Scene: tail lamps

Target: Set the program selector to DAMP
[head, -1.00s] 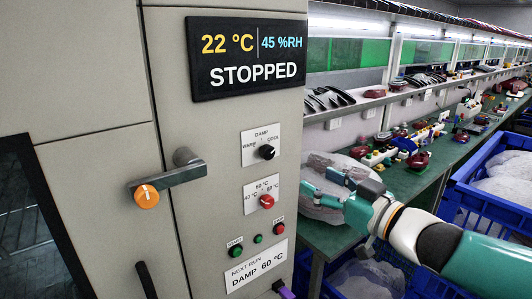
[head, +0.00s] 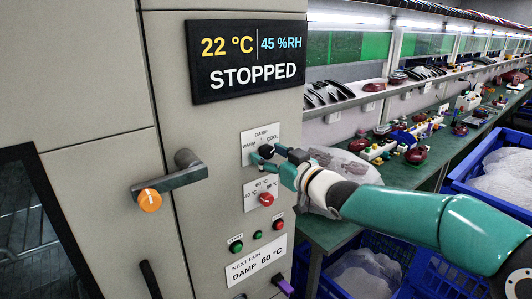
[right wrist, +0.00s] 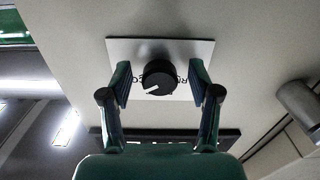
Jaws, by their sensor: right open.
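The program selector is a round black knob (right wrist: 158,78) on a white plate (right wrist: 200,48) with WARM, DAMP and COOL around it. In the right wrist view the plate looks upside down, and the knob's white mark points to the lower left, toward the COOL side. My right gripper (right wrist: 160,82) is open, with one finger on each side of the knob and a visible gap to it. In the head view my right gripper (head: 268,158) is in front of the plate (head: 261,133) and hides the knob. My left gripper is not in view.
Below sit a temperature selector with a red knob (head: 266,199), green and red buttons (head: 236,246), and a NEXT RUN label (head: 256,263) reading DAMP 60 °C. The display (head: 249,60) reads STOPPED. A door handle (head: 170,182) with an orange knob juts out at left.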

